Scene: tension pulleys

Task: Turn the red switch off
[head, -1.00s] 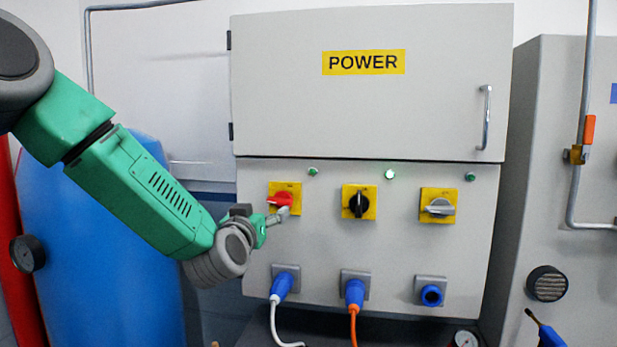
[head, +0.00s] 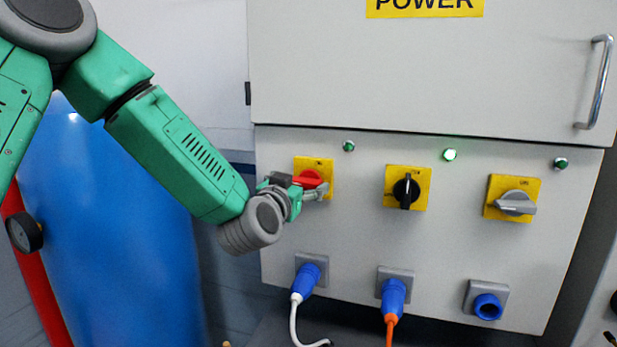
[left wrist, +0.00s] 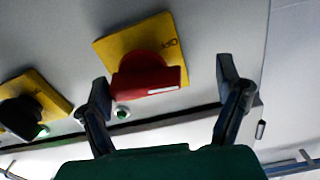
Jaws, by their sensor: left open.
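The red switch (head: 309,178) sits on a yellow plate at the left of the grey power panel. In the left wrist view the red switch (left wrist: 148,78) shows a white mark, and its handle lies roughly crosswise in that picture. My left gripper (head: 318,188) is open at the switch, partly covering it in the head view. In the left wrist view the fingers of my left gripper (left wrist: 165,82) stand apart, one to each side of the handle, with the switch nearer the left finger. I cannot tell whether they touch it. My right gripper is not in view.
A black switch (head: 406,189) and a grey switch (head: 515,203) sit to the right on yellow plates. Small lamps are above; the middle lamp (head: 449,155) glows green. Blue plugs (head: 308,279) with cables are below. A blue tank (head: 110,230) stands at the left.

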